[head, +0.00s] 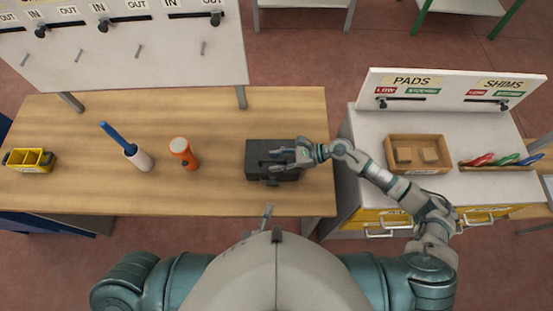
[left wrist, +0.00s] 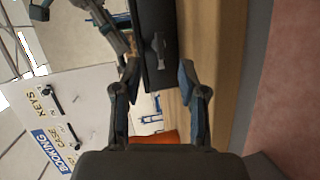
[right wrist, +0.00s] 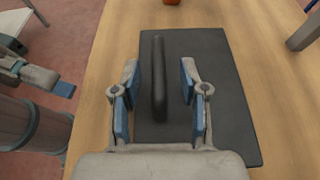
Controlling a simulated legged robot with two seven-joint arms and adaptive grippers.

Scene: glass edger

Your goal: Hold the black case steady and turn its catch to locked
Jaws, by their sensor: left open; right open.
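The black case (head: 259,148) lies on the wooden table near its right end. My right gripper (head: 278,157) is above it, reaching in from the right. In the right wrist view the dark handle (right wrist: 158,75) on the case's top lies between the open fingers (right wrist: 158,80), with a gap on both sides. My left gripper (head: 267,213) is low at the table's front edge, in front of the case. In the left wrist view its open fingers (left wrist: 158,80) point at the case's side (left wrist: 158,20), where a small grey catch (left wrist: 157,48) shows. Whether any finger touches the case is unclear.
An orange cylinder (head: 184,155), a white cup with a blue stick (head: 139,160) and a yellow caddy (head: 30,159) stand to the left on the table (head: 80,190). To the right, a side bench (head: 480,200) holds a pads box (head: 419,141). Table between cylinder and case is clear.

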